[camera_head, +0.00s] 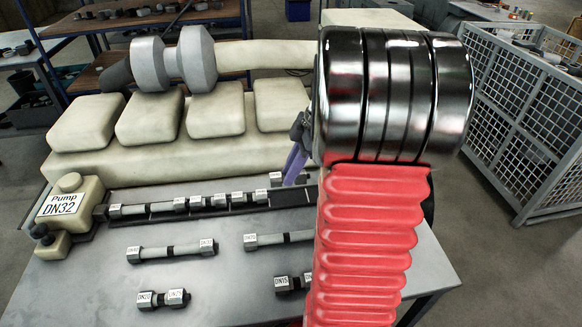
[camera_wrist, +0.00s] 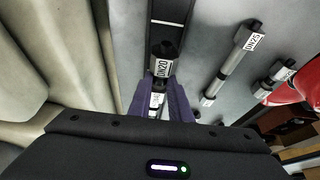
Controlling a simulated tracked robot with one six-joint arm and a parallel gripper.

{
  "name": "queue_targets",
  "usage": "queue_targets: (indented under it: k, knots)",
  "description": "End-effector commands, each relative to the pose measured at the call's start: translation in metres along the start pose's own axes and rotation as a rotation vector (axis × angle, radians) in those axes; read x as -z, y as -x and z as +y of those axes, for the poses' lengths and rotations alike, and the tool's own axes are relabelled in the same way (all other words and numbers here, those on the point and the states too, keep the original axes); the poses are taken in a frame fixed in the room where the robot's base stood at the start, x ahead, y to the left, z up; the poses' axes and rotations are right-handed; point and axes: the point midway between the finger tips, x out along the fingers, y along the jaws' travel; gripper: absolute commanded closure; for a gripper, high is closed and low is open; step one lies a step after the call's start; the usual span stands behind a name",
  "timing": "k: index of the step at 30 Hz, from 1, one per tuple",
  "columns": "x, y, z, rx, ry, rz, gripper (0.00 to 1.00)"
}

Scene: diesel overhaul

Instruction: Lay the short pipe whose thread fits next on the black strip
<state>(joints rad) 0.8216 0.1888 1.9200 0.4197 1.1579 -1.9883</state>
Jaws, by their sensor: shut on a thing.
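My gripper (camera_wrist: 160,108) has its purple fingers shut on a short pipe (camera_wrist: 160,66). Its near end nut carries a label reading DN20, and a second label shows between the fingers. In the head view my gripper (camera_head: 297,150) is partly hidden by my own arm, and a labelled end of the held pipe (camera_head: 276,179) shows just behind the black strip. The black strip (camera_head: 285,196) runs right from the pump (camera_head: 66,206), labelled DN32. A row of joined pipes (camera_head: 160,207) lies along it from the pump. The strip's bare part shows in the wrist view (camera_wrist: 166,12).
Other short pipes lie on the grey table in front of the strip: one at left (camera_head: 170,250), one at middle (camera_head: 278,239), and two nearer (camera_head: 164,299) (camera_head: 292,283). The cream engine block (camera_head: 200,155) stands right behind the strip. A wire cage (camera_head: 520,120) stands at right.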

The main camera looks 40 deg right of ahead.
Motion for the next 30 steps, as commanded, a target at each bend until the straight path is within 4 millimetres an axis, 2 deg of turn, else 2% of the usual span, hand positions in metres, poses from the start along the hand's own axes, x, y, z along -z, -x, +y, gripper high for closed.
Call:
queue_targets:
  k: [30]
  knots:
    - [-0.02,-0.045,0.0,0.0,-0.003,0.0,1.0]
